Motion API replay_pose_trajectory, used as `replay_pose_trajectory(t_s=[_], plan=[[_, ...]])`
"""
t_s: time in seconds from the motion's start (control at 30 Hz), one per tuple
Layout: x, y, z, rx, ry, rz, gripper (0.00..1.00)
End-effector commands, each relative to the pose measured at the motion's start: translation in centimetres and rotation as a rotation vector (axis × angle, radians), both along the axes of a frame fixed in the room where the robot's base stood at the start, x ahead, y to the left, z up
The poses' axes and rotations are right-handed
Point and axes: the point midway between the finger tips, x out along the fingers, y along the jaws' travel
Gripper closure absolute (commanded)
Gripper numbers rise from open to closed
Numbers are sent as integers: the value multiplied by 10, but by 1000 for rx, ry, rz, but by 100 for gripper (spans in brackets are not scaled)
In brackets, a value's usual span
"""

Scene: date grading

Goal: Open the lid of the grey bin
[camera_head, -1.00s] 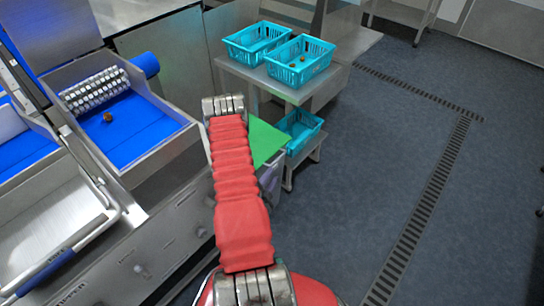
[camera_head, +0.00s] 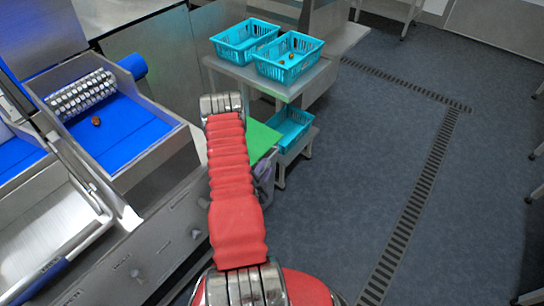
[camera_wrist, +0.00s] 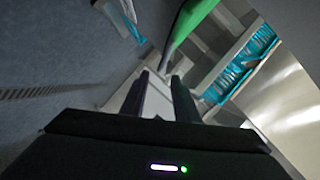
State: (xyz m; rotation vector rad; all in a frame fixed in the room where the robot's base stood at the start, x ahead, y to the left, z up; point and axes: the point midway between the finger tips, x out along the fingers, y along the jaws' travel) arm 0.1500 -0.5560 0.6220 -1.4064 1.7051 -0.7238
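I cannot make out a grey bin or its lid in either view. My gripper (camera_wrist: 160,77) shows in the wrist view, with two dark fingers apart and a gap between them.
A sorting machine with a blue belt (camera_head: 130,135) fills the left. Open floor (camera_head: 360,180) with a drain lies right.

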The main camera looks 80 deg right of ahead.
Motion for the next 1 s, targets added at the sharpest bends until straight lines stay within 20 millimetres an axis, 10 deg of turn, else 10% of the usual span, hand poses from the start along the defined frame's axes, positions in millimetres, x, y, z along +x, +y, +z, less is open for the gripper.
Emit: replay_pose_trajectory(t_s=[0.5, 1.0], plan=[[-7, -77, -17, -2, -1, -4, 72], [-8, -91, -20, 0, 0, -2, 73]])
